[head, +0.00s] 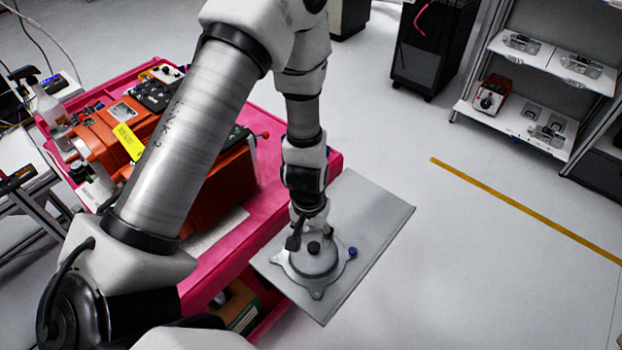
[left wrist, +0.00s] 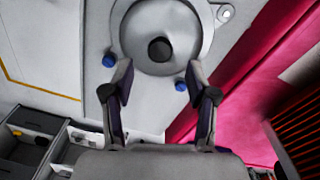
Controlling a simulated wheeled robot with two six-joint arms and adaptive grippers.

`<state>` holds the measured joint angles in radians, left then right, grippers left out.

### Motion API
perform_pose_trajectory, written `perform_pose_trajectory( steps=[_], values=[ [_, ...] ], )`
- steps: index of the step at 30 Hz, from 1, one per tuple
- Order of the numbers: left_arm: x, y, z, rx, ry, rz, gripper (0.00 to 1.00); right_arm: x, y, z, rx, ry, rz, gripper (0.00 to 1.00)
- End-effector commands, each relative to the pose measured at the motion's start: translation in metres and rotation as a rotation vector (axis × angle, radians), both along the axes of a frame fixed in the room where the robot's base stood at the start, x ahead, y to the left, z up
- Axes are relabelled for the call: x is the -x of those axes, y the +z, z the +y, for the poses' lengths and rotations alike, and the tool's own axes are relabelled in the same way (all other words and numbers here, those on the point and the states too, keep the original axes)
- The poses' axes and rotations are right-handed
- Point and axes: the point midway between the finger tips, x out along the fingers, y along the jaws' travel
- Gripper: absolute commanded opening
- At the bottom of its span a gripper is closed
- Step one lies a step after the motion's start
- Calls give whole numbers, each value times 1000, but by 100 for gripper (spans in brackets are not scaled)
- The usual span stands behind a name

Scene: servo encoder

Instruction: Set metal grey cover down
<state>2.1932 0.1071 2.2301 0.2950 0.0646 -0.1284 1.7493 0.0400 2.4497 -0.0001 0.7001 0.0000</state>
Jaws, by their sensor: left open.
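The metal grey cover (head: 318,262) is a round lid with lobed edges and a black knob on top. It rests flat on a grey plate (head: 375,215) beside the pink cart. My left gripper (head: 308,232) is just above the cover, near its knob. In the left wrist view the cover (left wrist: 140,30) lies beyond the two spread fingers (left wrist: 158,72), and nothing is held between them. The gripper hides part of the cover's far side in the head view. My right gripper is in neither view.
A blue knob (head: 352,252) stands at the cover's right edge. The pink cart (head: 262,215) carries an orange machine (head: 218,185) to the left. Open floor with a yellow line (head: 520,208) lies to the right. A shelf rack (head: 545,100) stands at the back right.

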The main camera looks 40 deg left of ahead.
Motion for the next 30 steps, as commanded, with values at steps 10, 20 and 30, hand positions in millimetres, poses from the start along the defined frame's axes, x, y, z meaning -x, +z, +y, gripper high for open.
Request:
perform_pose_trajectory(
  steps=[10,20,30],
  values=[
    [2,79,3,1,1,-1,58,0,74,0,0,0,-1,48],
    [107,-8,8,-96,-164,46,58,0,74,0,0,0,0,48],
    [150,-28,-10,-35,-215,20,58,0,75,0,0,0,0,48]
  ],
)
